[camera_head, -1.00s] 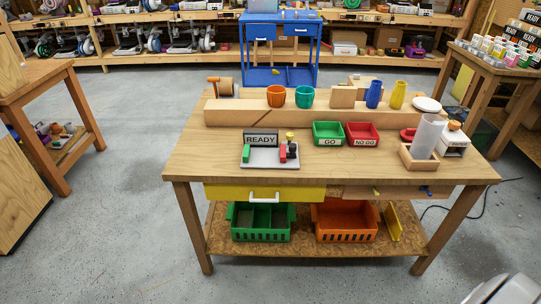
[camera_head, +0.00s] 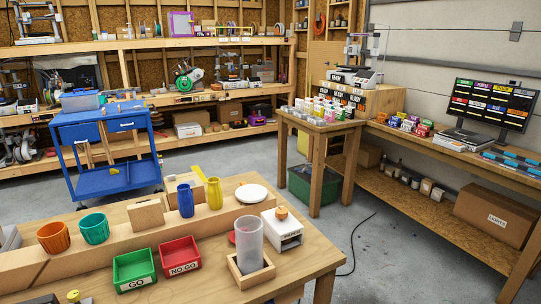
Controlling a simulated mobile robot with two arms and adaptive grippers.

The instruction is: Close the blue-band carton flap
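I cannot make out a blue band or an open flap on any carton. A large brown carton (camera_head: 495,217) marked with a label lies on the lower shelf of the right bench. Another brown carton (camera_head: 191,121) sits on the lower shelf of the back rack; its details are too small to tell. Neither of my grippers is in the head view.
A wooden workbench (camera_head: 313,258) with green and red trays and several cups fills the near left. A blue cart (camera_head: 118,178) stands behind it. A small side table (camera_head: 318,128) holds several bottles.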

